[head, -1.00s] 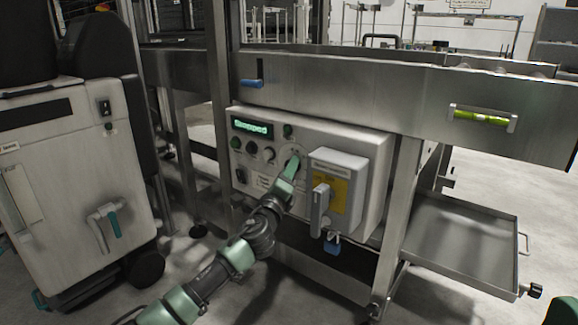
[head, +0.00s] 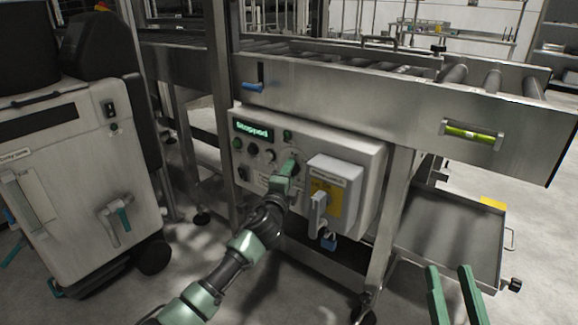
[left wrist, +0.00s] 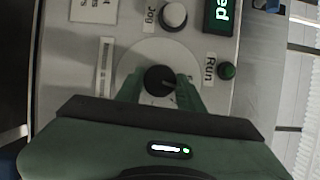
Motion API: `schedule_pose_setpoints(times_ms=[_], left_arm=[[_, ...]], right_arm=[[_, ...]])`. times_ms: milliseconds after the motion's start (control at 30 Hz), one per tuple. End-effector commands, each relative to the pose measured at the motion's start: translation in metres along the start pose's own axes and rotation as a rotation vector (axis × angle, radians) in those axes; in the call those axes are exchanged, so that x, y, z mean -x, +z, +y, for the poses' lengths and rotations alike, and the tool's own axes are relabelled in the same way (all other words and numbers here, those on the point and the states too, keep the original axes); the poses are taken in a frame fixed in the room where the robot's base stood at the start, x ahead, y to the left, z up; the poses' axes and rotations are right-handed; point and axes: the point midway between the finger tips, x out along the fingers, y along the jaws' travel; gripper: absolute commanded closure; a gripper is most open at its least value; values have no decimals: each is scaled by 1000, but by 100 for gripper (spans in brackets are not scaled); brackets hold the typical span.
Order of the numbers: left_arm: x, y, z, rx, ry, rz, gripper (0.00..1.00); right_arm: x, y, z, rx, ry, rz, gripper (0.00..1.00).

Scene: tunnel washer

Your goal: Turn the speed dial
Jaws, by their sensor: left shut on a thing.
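The speed dial is a round black knob (left wrist: 160,79) on a pale disc in the left wrist view, with a light pointer line on its face. My left gripper (left wrist: 160,88) has one green finger on each side of the knob and is shut on it. In the head view my left gripper (head: 290,164) reaches the front of the control box (head: 365,165) and hides most of the dial. My right gripper (head: 452,275) shows two parallel green fingers, apart and empty, at the lower right.
A grey switch box with a yellow label (head: 331,190) and a blue padlock (head: 328,241) sits right of the dial. A roller conveyor (head: 390,100) runs above. A metal tray (head: 450,240) lies at the right. A white cabinet (head: 75,190) stands at the left.

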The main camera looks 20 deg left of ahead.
Motion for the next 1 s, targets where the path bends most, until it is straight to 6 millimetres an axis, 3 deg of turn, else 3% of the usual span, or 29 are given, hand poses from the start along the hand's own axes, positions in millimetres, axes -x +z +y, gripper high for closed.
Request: schedule_pose_setpoints(times_ms=[167,400,700,1000], left_arm=[[0,0,-3,74,34,0,100],[0,0,-2,156,69,-1,100],[0,0,-1,219,95,-1,100],[0,0,1,240,103,0,100]], right_arm=[[16,62,10,11,20,-367,64],[70,125,20,15,46,-789,64],[134,156,28,13,69,-1120,64],[159,162,29,10,77,-1232,64]])
